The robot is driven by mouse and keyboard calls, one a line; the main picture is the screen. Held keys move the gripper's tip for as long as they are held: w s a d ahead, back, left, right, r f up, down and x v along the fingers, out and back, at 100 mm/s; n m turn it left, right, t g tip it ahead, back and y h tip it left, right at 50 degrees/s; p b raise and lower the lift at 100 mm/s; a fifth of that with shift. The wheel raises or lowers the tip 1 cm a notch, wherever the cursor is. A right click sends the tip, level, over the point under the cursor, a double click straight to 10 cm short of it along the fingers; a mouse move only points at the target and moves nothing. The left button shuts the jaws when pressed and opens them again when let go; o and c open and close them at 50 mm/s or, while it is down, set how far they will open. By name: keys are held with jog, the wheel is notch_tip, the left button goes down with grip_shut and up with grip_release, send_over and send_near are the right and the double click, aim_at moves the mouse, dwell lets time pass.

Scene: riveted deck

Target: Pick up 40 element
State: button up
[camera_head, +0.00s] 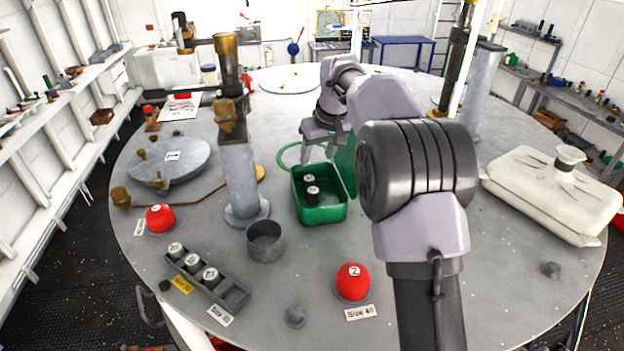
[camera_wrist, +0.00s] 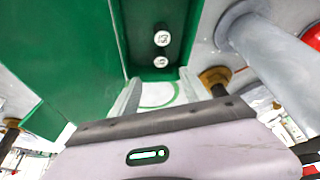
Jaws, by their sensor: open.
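The element tags are too small to read surely, so I cannot tell which one is 40. Two dark cylinders with pale numbered tops, a far one (camera_head: 309,179) and a near one (camera_head: 312,193), stand in a green open box (camera_head: 322,215). The wrist view shows both tops, one (camera_wrist: 162,38) above the other (camera_wrist: 161,62), inside the box (camera_wrist: 60,55). Three similar grey elements (camera_head: 193,262) stand in a dark rack (camera_head: 236,298) at lower left. My gripper (camera_head: 319,153) is open and empty, at the box's far side; its fingers also show in the wrist view (camera_wrist: 158,92).
A grey post (camera_head: 240,180) stands left of the box, with an empty metal cup (camera_head: 265,241) in front. Red domes (camera_head: 353,283) (camera_head: 160,218) sit on the round deck. A pale canister (camera_head: 550,190) lies at right. The deck's back middle is mostly clear.

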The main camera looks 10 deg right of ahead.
aim_at(310, 179)
jog(key=x, duration=0.2)
jog(key=p+x, duration=0.1)
jog(key=x, duration=0.2)
jog(key=p+x, duration=0.1)
jog(key=x, duration=0.1)
jog(key=shift+s+a+f, duration=0.15)
jog(key=shift+s+f, duration=0.1)
jog(key=x, duration=0.3)
jog(key=shift+w, duration=0.4)
jog(key=shift+s+r, duration=0.15)
jog(key=shift+s, duration=0.15)
jog(key=shift+c, duration=0.9)
grip_shut()
